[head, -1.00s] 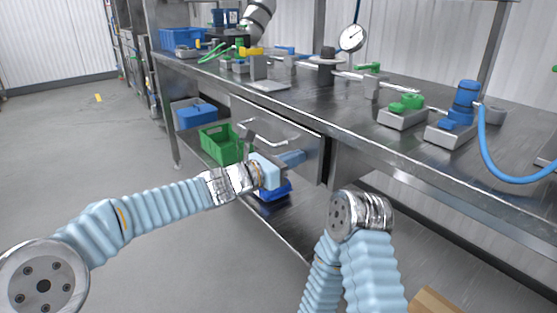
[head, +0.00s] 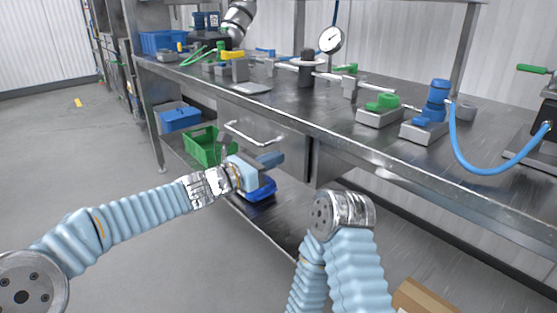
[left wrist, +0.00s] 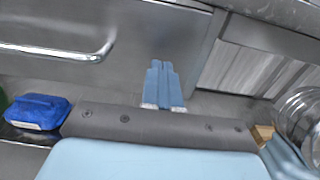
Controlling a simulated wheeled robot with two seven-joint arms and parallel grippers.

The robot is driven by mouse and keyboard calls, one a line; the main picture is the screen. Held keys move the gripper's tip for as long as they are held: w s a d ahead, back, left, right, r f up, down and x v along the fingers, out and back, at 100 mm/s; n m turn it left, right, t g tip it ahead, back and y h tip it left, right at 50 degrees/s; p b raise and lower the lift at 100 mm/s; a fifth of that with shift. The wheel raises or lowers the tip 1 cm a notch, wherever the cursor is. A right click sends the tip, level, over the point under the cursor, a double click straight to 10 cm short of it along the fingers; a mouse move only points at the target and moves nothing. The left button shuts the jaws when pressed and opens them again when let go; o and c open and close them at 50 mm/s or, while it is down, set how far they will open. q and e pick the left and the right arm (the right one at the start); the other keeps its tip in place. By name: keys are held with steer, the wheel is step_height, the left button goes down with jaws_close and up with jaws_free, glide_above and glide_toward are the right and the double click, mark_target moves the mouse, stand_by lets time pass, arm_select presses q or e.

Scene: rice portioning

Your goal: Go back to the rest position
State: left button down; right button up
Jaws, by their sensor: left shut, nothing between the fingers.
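My left gripper (head: 268,160) is shut and empty, held in front of the workbench's drawer front, below the benchtop. Its closed blue fingers also show in the left wrist view (left wrist: 160,80), with the drawer front and its metal handle beyond to the left. My right arm comes up at the lower middle of the head view, and its silver joint shows near the bench edge. The right gripper itself is not visible.
The steel benchtop (head: 300,110) carries valve fixtures, a gauge (head: 331,40) and a blue hose (head: 475,170). The drawer handle (head: 255,135) juts out near my left gripper.

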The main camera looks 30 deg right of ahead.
arm_select(q)
steer(key=b+v, duration=0.2)
steer(key=v, duration=0.9)
steer(key=s+a+f+m+g+y+p, duration=0.1)
steer(key=a+f+m+y, duration=0.2)
steer(key=f, duration=0.7)
steer(key=s+a+f+m+y+p, duration=0.1)
steer(key=s+a+f+y, duration=0.3)
steer(key=f, duration=0.6)
steer(key=w+a+f+m+g+y+p, duration=0.1)
steer(key=a+f+m+y, duration=0.1)
steer(key=a+f, duration=0.65)
steer(key=s+a+f+m+g+y+p, duration=0.1)
steer(key=s+a+f+m+y, duration=0.1)
steer(key=s+a+f+m, duration=0.4)
steer(key=s+a+f+m+y+p, duration=0.1)
steer(key=s+a+f+m+y, duration=0.1)
steer(key=s+a+f+m, duration=0.5)
steer(key=s+f, duration=0.5)
steer(key=s, duration=0.1)
steer(key=shift+s+a+f+g, duration=0.2)
steer(key=shift+s+f+g, duration=0.15)
steer(key=shift+s+g, duration=0.05)
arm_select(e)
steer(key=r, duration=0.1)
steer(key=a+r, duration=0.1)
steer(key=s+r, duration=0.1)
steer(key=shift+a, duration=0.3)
